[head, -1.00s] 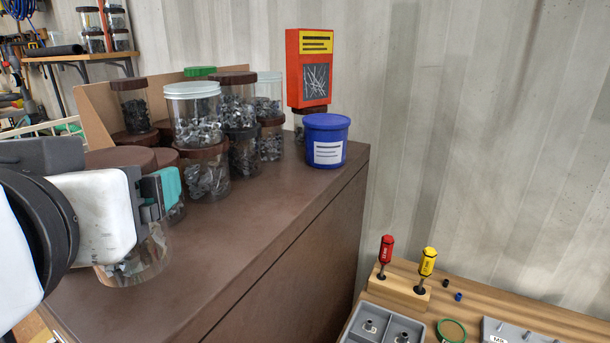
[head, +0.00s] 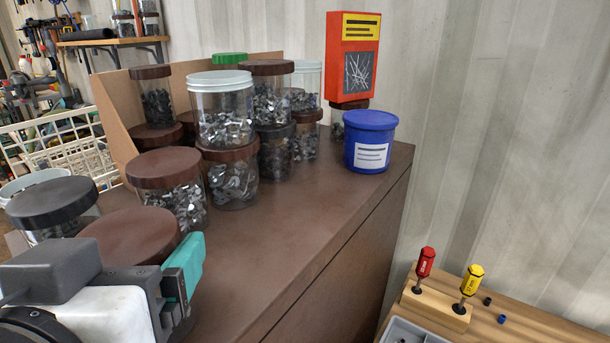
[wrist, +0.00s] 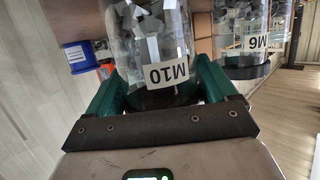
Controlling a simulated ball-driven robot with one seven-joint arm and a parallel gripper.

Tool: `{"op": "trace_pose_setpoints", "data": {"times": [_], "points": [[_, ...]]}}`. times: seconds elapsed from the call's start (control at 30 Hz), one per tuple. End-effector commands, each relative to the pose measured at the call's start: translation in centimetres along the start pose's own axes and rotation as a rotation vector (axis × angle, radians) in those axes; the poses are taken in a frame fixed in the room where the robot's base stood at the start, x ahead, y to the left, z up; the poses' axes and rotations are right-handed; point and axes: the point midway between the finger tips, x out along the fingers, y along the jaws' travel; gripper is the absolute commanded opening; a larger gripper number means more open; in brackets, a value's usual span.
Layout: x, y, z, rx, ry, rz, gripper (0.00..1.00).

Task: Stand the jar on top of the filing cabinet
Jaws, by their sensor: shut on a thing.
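My gripper (head: 185,270) is at the lower left of the head view, its teal fingers shut on a clear jar with a brown lid (head: 130,236). In the wrist view the jar (wrist: 150,45) sits between both fingers, holding metal pieces, with an upside-down "M10" label. The brown filing cabinet (head: 285,240) has a flat top crowded with jars at its back. The held jar is over or beside the near left part of that top. Its base is hidden in the head view, so I cannot tell whether it touches.
Jars of hardware, some stacked, include a near brown-lidded one (head: 168,185) and a dark-lidded one (head: 55,210). A blue tub (head: 370,140) and red box (head: 352,60) stand farther back. The cabinet top's right front is bare. A wooden bench (head: 510,320) is lower right.

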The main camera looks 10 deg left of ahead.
Motion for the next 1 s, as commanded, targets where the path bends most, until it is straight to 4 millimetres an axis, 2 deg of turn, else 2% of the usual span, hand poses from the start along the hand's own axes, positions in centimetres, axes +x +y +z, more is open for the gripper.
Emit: {"op": "trace_pose_setpoints", "data": {"times": [0.03,0.07,0.2,0.57,0.67,1.0], "points": [[0.1,0.0,0.2,0.000,0.002,0.000,0.18],[0.1,0.0,0.2,-0.001,0.000,0.000,0.86],[0.1,0.0,0.2,-0.001,0.000,0.000,1.00],[-0.5,0.0,0.0,0.000,0.001,-0.001,1.00],[-1.8,-0.1,0.1,0.001,0.002,-0.002,1.00],[-8.7,-0.1,0.0,0.003,0.003,-0.004,1.00]]}}
